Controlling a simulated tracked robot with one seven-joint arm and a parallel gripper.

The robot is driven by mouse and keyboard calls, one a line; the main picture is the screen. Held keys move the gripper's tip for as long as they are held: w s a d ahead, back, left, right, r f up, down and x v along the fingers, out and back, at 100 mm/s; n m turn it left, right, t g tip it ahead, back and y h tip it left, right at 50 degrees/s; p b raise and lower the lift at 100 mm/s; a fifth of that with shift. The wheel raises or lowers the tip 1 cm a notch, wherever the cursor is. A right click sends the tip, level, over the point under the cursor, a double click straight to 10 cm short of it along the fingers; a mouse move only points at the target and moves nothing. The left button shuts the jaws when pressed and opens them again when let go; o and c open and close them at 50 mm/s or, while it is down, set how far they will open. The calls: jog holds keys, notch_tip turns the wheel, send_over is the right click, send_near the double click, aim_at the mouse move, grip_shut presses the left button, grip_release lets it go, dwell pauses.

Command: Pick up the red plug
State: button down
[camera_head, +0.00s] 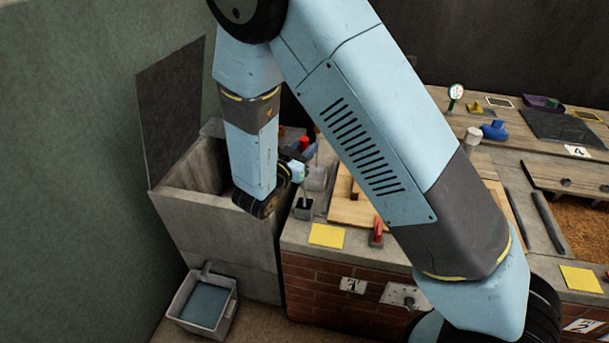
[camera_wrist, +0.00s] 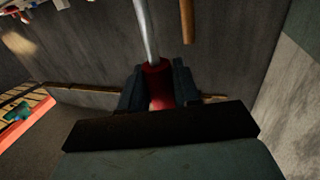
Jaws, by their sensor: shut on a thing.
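My gripper (camera_wrist: 159,82) is shut on a red grip-shaped piece (camera_wrist: 160,88), which looks like the red plug. A pale metal rod (camera_wrist: 146,32) runs up from its top. The two dark fingers press on it from left and right, and its lower end is hidden behind the dark palm edge. In the head view my gripper is mostly hidden behind my wrist, near the tank and the counter's left end. A red spot (camera_head: 304,143) shows close by; I cannot tell whether it is the same piece.
An open grey tank (camera_head: 215,225) stands left of the brick-fronted counter. A grey bin (camera_head: 226,318) is on the floor. On the counter are a yellow square (camera_head: 327,236), another red-handled piece (camera_head: 376,231) and a small dark cup (camera_head: 303,211). My arm hides the counter's middle.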

jog(key=shift+r, duration=0.1)
notch_tip(320, 180, up, 10)
jog(key=shift+f, duration=0.1)
dwell(0.4)
